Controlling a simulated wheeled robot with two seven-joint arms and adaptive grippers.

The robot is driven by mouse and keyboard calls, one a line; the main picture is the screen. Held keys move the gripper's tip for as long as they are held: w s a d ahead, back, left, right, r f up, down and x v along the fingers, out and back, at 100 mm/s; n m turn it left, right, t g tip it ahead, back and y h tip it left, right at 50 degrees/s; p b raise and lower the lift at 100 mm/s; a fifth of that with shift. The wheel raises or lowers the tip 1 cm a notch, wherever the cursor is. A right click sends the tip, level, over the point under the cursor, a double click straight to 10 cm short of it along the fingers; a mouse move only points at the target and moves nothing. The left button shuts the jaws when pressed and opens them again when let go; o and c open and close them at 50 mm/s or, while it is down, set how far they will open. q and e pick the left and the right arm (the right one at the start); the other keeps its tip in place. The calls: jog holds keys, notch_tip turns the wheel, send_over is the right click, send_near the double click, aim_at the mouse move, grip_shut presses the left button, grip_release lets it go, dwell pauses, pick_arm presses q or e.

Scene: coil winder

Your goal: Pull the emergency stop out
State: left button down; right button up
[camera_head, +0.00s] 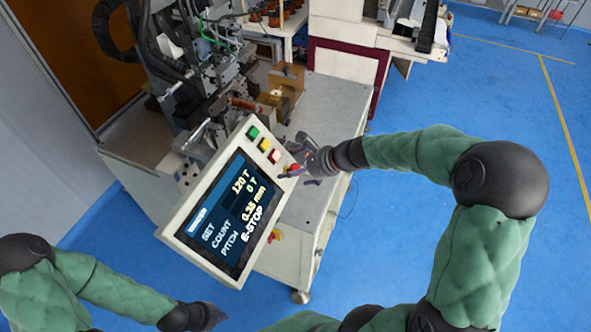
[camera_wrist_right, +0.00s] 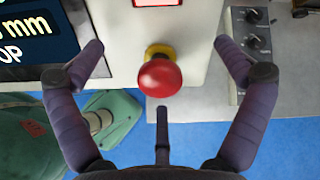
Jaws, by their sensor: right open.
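The emergency stop is a red mushroom button (camera_wrist_right: 160,78) on a yellow collar, on the light panel of the control box (camera_head: 190,215). In the wrist view it sits centred between my right gripper's spread fingers, with no finger touching it that I can see. In the head view my right gripper (camera_head: 299,160) is at the panel's right edge, over the button and partly hiding it. It is open and empty. My left gripper (camera_head: 208,317) is low in the head view, away from the panel; its jaw opening is unclear. The screen (camera_head: 225,215) reads E-STOP.
Green, yellow and red square buttons (camera_head: 264,145) run along the panel beside the stop. A grey panel with black knobs (camera_wrist_right: 256,42) is at the right in the wrist view. The winder (camera_head: 200,70) stands behind. Blue floor (camera_head: 480,100) is open to the right.

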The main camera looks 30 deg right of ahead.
dwell(0.3)
jog(key=shift+p+v, duration=0.45)
jog(key=shift+v, duration=0.3)
jog(key=p+v, duration=0.2)
jog(key=v, duration=0.3)
jog(key=shift+s+d+r, duration=0.1)
jog(key=shift+d+r, duration=0.05)
dwell(0.4)
